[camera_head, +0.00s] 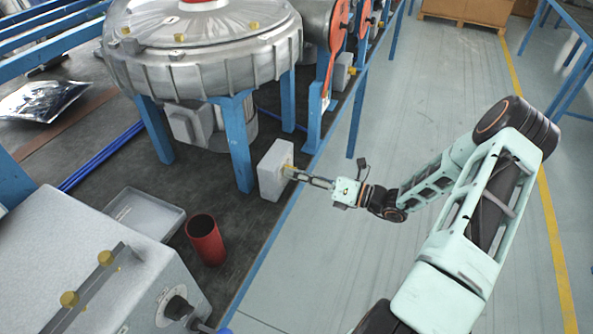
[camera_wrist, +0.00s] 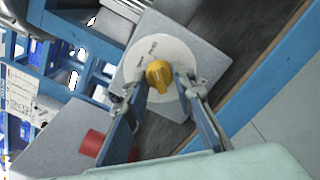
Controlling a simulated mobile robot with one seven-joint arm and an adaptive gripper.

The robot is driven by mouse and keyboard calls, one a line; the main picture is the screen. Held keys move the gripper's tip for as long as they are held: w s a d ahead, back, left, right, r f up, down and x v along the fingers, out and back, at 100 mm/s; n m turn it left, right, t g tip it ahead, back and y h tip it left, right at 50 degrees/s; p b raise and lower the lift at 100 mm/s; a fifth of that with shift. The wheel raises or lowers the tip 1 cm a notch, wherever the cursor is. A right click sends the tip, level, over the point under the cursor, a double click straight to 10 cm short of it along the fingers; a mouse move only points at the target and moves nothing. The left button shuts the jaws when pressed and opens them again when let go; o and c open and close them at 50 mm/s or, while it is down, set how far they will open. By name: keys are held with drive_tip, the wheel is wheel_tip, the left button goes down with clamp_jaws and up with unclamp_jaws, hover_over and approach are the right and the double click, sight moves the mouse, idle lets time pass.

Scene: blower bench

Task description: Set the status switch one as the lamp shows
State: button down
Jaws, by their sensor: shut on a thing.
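The switch is a yellow knob (camera_wrist: 158,72) on a round pale dial plate (camera_wrist: 150,50). The plate is on the face of a small grey box (camera_head: 271,173), which stands near the bench's front edge, beside a blue leg of the blower. My gripper (camera_head: 296,174) reaches the box's face from the right. In the wrist view my gripper (camera_wrist: 160,88) has one finger on each side of the yellow knob and is shut on it. The dial has small dark markings, too small to read. I cannot make out a lit lamp in either view.
A large metal blower (camera_head: 200,60) on blue legs stands behind the box. A red cylinder (camera_head: 205,240), a grey tray (camera_head: 146,213) and a large grey box with a dark knob (camera_head: 177,307) are on the bench at left. Open floor (camera_head: 330,250) lies right of the bench edge.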

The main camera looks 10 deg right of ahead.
idle(0.5)
drive_tip(key=c, duration=1.6)
unclamp_jaws()
drive_tip(key=v, duration=1.2)
